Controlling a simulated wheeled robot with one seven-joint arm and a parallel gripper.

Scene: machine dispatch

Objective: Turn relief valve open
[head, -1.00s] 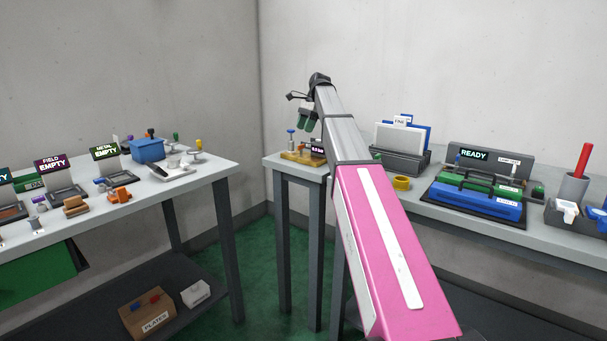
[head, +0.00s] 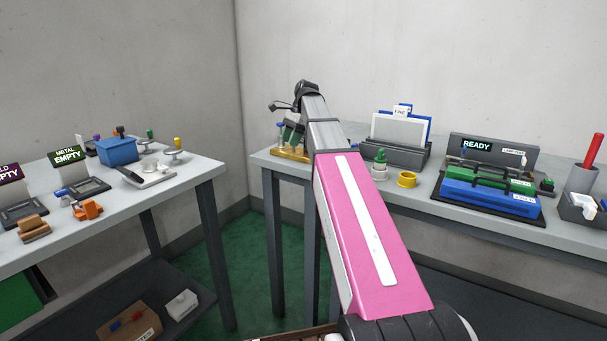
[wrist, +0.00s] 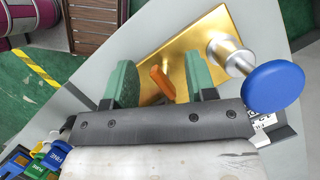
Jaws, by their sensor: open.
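A gold plate (wrist: 210,28) fills the middle of the wrist view, with an orange lever (wrist: 161,84) on it. A blue round knob (wrist: 273,87) on a silver stem stands at its right; which part is the relief valve is not labelled. The gold base (head: 288,154) also shows in the head view at the table's left corner. My gripper (wrist: 161,78) is open, its green fingers on either side of the lever with gaps visible. Contact cannot be told. In the head view my gripper (head: 293,131) is just above the gold base, partly hidden by my arm.
A grey rack with cards (head: 398,142), a yellow ring (head: 407,179) and a console reading READY (head: 485,148) stand to the right on the same table. A second table (head: 185,185) with a blue bin (head: 117,150) is at left, across a floor gap.

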